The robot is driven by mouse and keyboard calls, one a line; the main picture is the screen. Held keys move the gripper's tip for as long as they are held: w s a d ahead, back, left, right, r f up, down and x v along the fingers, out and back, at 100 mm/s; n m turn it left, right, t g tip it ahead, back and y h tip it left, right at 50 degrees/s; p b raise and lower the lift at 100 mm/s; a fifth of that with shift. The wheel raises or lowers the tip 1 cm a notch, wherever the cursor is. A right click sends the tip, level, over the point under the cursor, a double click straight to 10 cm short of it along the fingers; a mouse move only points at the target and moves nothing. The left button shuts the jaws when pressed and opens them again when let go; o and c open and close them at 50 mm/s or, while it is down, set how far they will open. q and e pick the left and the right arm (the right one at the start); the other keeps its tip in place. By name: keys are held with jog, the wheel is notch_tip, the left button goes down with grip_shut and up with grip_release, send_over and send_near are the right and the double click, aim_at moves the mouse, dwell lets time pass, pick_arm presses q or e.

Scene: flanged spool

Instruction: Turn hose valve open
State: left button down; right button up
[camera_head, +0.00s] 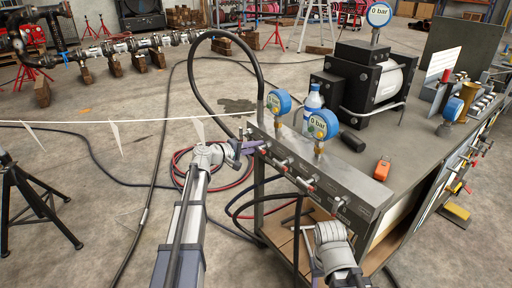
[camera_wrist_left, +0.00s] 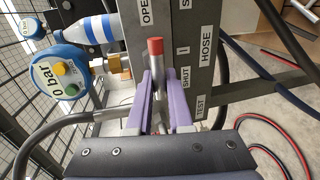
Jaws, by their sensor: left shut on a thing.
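The hose valve lever (camera_wrist_left: 156,58) is a silver rod with a red tip, in the left wrist view. It stands out from a grey panel (camera_wrist_left: 185,35) with labels OPEN, SHUT, HOSE and TEST. My left gripper (camera_wrist_left: 162,95) has its two purple fingers on either side of the rod, shut on it, with the red tip beyond the fingertips. In the head view my left gripper (camera_head: 243,148) is at the left end of the panel front (camera_head: 340,190); the lever is hidden there. My right gripper (camera_head: 312,250) is low in front of the bench; its fingers are unclear.
Blue gauges (camera_head: 322,124) reading 0 bar stand on the panel. A bottle (camera_head: 312,103), a pump (camera_head: 370,85) and an orange tool (camera_head: 382,170) are on the bench. A black hose (camera_head: 205,90) arches by the left gripper. Red and black hoses lie on the floor.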

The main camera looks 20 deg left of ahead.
dwell(0.5)
pick_arm(q)
jog(key=c, duration=0.8)
grip_release()
jog(key=shift+c, duration=0.2)
jog(key=shift+s+a, duration=0.1)
jog(key=p+v, duration=0.1)
jog(key=v, duration=0.6)
jog(key=shift+s+a, duration=0.15)
jog(key=shift+s, duration=0.1)
